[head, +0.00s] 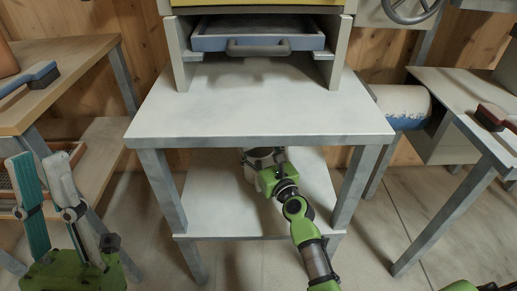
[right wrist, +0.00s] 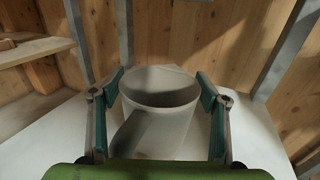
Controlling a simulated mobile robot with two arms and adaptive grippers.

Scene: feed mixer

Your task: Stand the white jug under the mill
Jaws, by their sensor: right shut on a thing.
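The white jug (right wrist: 172,125) stands upright on the lower shelf in the right wrist view, open mouth up. My right gripper (right wrist: 160,85) has a finger on each side of it and is shut on it. In the head view the jug (head: 250,171) is mostly hidden by the tabletop edge and my right gripper (head: 264,168). The mill (head: 260,22) stands on the upper tabletop, with a blue-fronted drawer between its legs and open space below. My left gripper (head: 37,165) is open and empty at the lower left.
The upper tabletop (head: 260,110) is bare in front of the mill, and its edge overhangs the lower shelf (head: 215,205). A wooden bench (head: 75,52) stands left. Another table (head: 465,95) and a blue-and-white cylinder (head: 402,104) are at the right.

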